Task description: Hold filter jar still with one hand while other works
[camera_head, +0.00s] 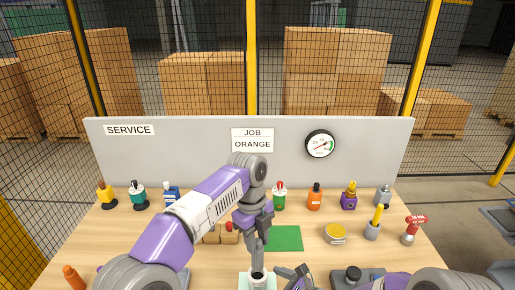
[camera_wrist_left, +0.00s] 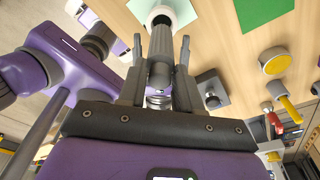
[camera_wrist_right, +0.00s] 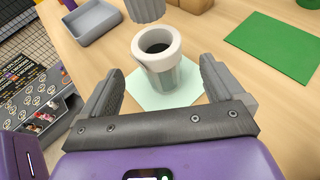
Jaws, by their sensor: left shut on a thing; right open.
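The filter jar, a grey cup with a thick white rim and dark opening, stands upright on a pale green mat (camera_wrist_right: 148,97) in the right wrist view (camera_wrist_right: 187,78). My left gripper (camera_wrist_left: 160,45) is shut on a grey ribbed cylinder (camera_wrist_left: 159,72). The cylinder's lower end shows above the jar in the right wrist view (camera_wrist_right: 147,9), apart from the rim. My right gripper (camera_wrist_right: 162,68) is open and empty. Its fingers point towards the jar from either side, with gaps between. In the head view my left arm hides part of the bench.
A green mat (camera_head: 285,239) lies right of the jar. Behind it stand several coloured bottles, including an orange one (camera_head: 314,201). The panel sign (camera_head: 252,139) reads "JOB ORANGE".

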